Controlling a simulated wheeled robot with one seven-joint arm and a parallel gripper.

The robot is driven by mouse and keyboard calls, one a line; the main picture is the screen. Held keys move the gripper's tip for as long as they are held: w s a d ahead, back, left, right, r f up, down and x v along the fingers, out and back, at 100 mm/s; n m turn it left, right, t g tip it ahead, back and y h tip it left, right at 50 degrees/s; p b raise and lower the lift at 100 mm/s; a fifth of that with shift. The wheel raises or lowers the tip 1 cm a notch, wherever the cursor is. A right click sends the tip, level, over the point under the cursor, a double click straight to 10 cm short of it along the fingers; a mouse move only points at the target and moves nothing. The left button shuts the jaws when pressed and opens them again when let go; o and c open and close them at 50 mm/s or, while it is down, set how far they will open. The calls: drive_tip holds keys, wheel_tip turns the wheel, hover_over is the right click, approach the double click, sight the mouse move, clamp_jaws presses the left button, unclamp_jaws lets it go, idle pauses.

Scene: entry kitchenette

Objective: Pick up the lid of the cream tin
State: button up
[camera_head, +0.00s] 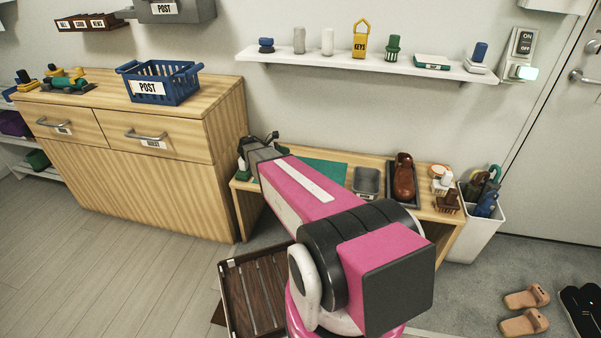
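My pink and white arm reaches across the low wooden bench (340,157) toward its left end. My gripper (262,146) is the small dark end there, close to the side of the wooden cabinet. A small dark green and white item (243,170) shows just beside it; I cannot tell whether they touch. The gripper's fingers are too small to read as open or shut. I cannot pick out the cream tin or its lid with certainty. My arm hides part of the bench.
A green mat (325,170), a grey tray (366,181) and a brown shoe (403,178) on a dark tray are on the bench. A wall shelf (290,57) with several small items hangs above. A white bin (465,240) stands right. A slatted rack (235,290) lies on the floor.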

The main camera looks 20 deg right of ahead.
drive_tip(key=f, duration=0.4)
drive_tip(key=shift+d, duration=0.35)
drive_tip(key=shift+x, duration=3.5)
drive_tip(key=c, duration=0.9)
